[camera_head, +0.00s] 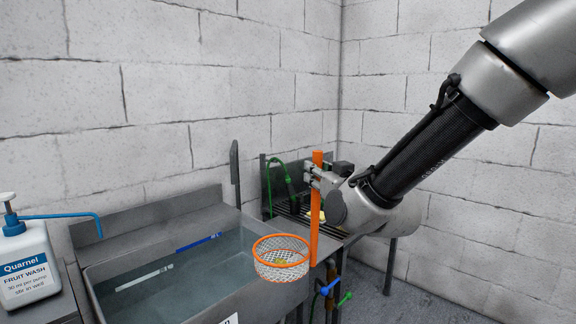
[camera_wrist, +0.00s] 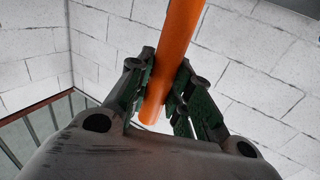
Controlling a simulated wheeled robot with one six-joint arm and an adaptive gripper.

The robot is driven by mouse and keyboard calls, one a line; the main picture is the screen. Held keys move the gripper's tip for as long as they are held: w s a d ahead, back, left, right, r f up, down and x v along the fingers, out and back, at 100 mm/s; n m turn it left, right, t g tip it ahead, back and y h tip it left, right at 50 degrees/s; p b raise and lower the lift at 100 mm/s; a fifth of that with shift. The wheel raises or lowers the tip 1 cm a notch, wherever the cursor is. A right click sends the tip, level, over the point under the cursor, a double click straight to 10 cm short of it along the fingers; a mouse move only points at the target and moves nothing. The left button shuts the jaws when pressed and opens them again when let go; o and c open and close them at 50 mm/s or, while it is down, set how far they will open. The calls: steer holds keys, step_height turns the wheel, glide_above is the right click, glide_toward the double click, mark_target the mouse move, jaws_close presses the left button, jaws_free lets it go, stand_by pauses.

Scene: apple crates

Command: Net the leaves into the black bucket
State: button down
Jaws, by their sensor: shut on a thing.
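My gripper (camera_head: 314,176) is shut on the upright orange handle of the net (camera_head: 317,232). In the wrist view the gripper (camera_wrist: 160,88) has its fingers on both sides of the orange handle (camera_wrist: 180,40). The net's orange hoop and white mesh basket hang at the handle's lower end, in front of the sink's right end in the picture. A small yellow-green patch, perhaps leaves (camera_head: 281,262), shows through the mesh; I cannot tell whether it lies in the net or behind it. I see no black bucket.
A grey sink (camera_head: 150,212) holds clear water (camera_head: 185,275). A white Quarnel Fruit Wash pump bottle (camera_head: 25,262) stands at the left. A green hose (camera_head: 272,178) and dark panel stand behind my gripper. Blue and green valve handles (camera_head: 331,287) sit below right. Block walls close the back.

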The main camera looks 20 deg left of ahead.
steer(key=w+d+f+m+t+h, duration=0.1)
steer(key=w+d+f+m+h, duration=0.2)
steer(key=d, duration=1.1)
steer(key=w+d+f+m+t+h, duration=0.1)
steer(key=w+d+f+m+h, duration=0.3)
steer(key=d+f+h, duration=0.4)
steer(key=w+d+f+m+t+h, duration=0.1)
steer(key=w+d+f+m+h, duration=0.2)
steer(key=d, duration=1.7)
step_height(320, 180, down, 4)
steer(key=m+h, duration=0.1)
steer(key=h, duration=0.1)
steer(key=shift+w+d+h, duration=0.15)
steer(key=shift+h, duration=0.15)
